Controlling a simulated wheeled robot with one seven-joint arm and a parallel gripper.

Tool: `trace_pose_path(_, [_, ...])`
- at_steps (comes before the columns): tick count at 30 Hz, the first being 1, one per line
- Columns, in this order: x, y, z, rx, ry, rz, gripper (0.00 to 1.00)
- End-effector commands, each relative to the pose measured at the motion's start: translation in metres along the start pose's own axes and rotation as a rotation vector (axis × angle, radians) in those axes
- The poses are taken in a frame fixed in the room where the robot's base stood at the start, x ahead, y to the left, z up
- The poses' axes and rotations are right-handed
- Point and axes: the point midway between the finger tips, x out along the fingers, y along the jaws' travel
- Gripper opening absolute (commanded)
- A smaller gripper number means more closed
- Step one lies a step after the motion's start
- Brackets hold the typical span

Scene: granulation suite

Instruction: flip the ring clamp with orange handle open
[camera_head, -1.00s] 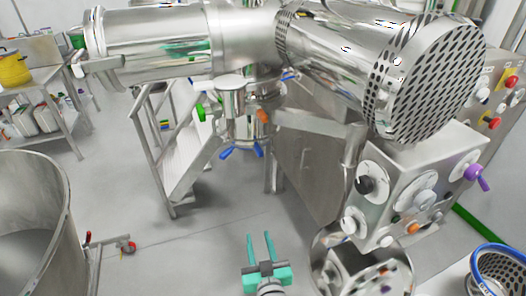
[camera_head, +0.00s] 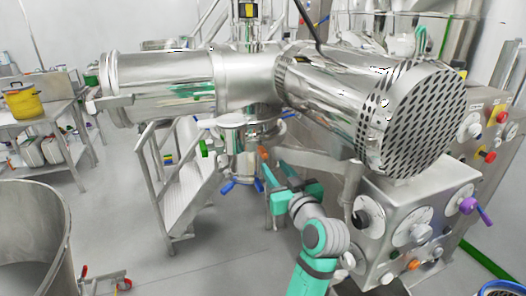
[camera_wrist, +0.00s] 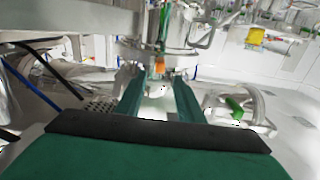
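The ring clamp's orange handle (camera_head: 263,154) shows on the right side of the steel vessel neck (camera_head: 243,140) under the big cylinder. My gripper (camera_head: 277,168) is just right of and below that handle, with its teal fingers apart and empty. In the wrist view the orange handle (camera_wrist: 160,63) is ahead, just beyond and above the gap between the fingertips (camera_wrist: 158,80). A small space seems to lie between handle and fingers. The clamp ring itself is too small and blurred to tell whether it is shut.
A green handle (camera_head: 204,147) and blue handles (camera_head: 228,187) sit on the same vessel. A control cabinet (camera_head: 385,190) with dials and a purple handle (camera_head: 468,206) stands right of my arm. Steps (camera_head: 190,195) stand left, with a large open drum (camera_head: 30,240) at far left.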

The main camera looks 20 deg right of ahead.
Motion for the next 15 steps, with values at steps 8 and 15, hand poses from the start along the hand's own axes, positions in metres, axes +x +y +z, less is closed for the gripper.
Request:
trace_pose_path(8, [0.019,0.000,-0.009,-0.002,0.005,-0.010,0.34])
trace_pose_path(15, [0.061,-0.001,-0.009,-0.002,0.004,-0.010,0.34])
